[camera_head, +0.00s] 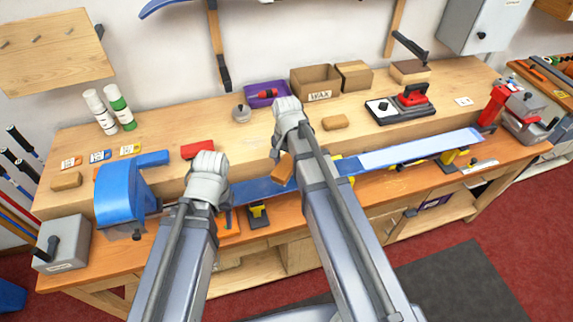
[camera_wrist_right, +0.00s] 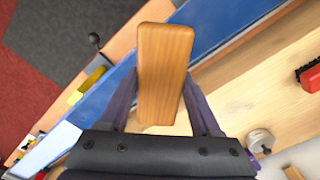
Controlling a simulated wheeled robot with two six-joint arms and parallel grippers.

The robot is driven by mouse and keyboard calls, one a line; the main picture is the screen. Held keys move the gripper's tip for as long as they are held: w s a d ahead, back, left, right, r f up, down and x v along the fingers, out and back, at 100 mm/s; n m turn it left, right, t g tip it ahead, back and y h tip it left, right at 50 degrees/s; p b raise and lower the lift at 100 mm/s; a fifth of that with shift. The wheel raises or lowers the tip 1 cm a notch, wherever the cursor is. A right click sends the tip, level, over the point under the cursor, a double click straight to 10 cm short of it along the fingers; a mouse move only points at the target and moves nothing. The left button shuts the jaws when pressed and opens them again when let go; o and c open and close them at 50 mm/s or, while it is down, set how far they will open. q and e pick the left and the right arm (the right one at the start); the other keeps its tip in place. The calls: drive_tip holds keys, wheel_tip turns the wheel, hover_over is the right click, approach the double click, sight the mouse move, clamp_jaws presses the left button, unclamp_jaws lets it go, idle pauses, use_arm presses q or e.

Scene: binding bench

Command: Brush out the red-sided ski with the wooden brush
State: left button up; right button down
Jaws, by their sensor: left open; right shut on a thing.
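The ski (camera_head: 265,188) lies lengthwise along the bench front, mostly blue with a paler stretch to the right; it also shows in the right wrist view (camera_wrist_right: 225,28). I cannot make out a red side edge on it. My right gripper (camera_wrist_right: 160,92) is shut on the wooden brush (camera_wrist_right: 165,60), holding it over the ski. The brush also shows in the head view (camera_head: 283,169), beside my right forearm. Its bristles are hidden, and I cannot tell whether it touches the ski. My left gripper (camera_head: 207,180) is open and empty near the ski's left end, its fingers mostly hidden by its arm.
A blue machine (camera_head: 122,192) and a grey box (camera_head: 62,245) stand at the left. A red-topped brush (camera_head: 197,149), a wooden block (camera_head: 335,122), a purple tray (camera_head: 262,95) and a wax box (camera_head: 315,83) sit behind the ski. A red vise (camera_head: 494,105) stands at the right.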

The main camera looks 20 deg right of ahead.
use_arm(q)
drive_tip(key=shift+r, duration=0.45)
use_arm(e)
drive_tip(key=shift+r, duration=0.5)
wheel_tip(320, 180, up, 3)
drive_tip(key=p, duration=0.3)
use_arm(q)
wheel_tip(320, 180, up, 3)
idle(0.3)
